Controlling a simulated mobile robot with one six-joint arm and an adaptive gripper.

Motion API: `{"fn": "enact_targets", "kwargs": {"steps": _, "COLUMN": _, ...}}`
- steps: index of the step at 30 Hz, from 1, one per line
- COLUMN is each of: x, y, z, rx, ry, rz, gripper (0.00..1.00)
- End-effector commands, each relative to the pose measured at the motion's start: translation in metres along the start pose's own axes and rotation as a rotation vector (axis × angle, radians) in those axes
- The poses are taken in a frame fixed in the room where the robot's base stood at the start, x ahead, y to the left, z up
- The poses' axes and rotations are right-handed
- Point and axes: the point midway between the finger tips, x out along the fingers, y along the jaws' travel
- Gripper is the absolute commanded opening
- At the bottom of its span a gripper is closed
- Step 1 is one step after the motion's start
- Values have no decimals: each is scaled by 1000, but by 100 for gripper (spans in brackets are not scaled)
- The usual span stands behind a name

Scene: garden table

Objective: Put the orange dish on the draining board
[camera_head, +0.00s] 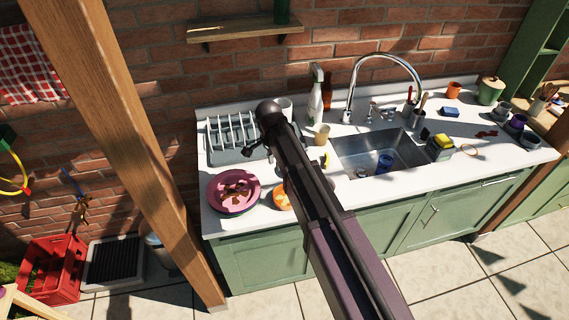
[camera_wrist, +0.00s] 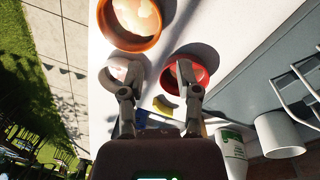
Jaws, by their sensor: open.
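The orange dish (camera_head: 282,198) lies on the white counter near its front edge, partly hidden by my arm in the head view. In the wrist view an orange-rimmed round dish (camera_wrist: 153,41) with a pale, patchy inside is cut off at the top. The grey draining board (camera_head: 219,156) with its white rack stands at the back left of the counter, and its edge shows at the right of the wrist view (camera_wrist: 262,93). My gripper (camera_wrist: 153,80) is open and empty, with the dish ahead of its fingertips. In the head view my arm mostly hides the gripper.
A pink plate with brown scraps (camera_head: 234,206) lies left of the dish. A red bowl (camera_wrist: 206,60) and a pale pinkish bowl (camera_wrist: 117,68) are close to my fingers. A white cup (camera_wrist: 280,137) and a bottle (camera_wrist: 232,150) stand near the board. The sink (camera_head: 400,155) is to the right.

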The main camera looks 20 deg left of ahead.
Motion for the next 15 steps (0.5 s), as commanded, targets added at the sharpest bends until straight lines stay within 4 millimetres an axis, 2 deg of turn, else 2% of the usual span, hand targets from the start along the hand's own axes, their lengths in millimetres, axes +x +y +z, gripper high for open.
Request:
{"fn": "enact_targets", "kwargs": {"steps": 10, "x": 0, "y": 4, "z": -3, "rx": -3, "ry": -1, "rz": -1, "gripper": 43}}
{"fn": "enact_targets", "kwargs": {"steps": 15, "x": 3, "y": 26, "z": -20, "rx": -30, "ry": -4, "rz": -6, "gripper": 43}}
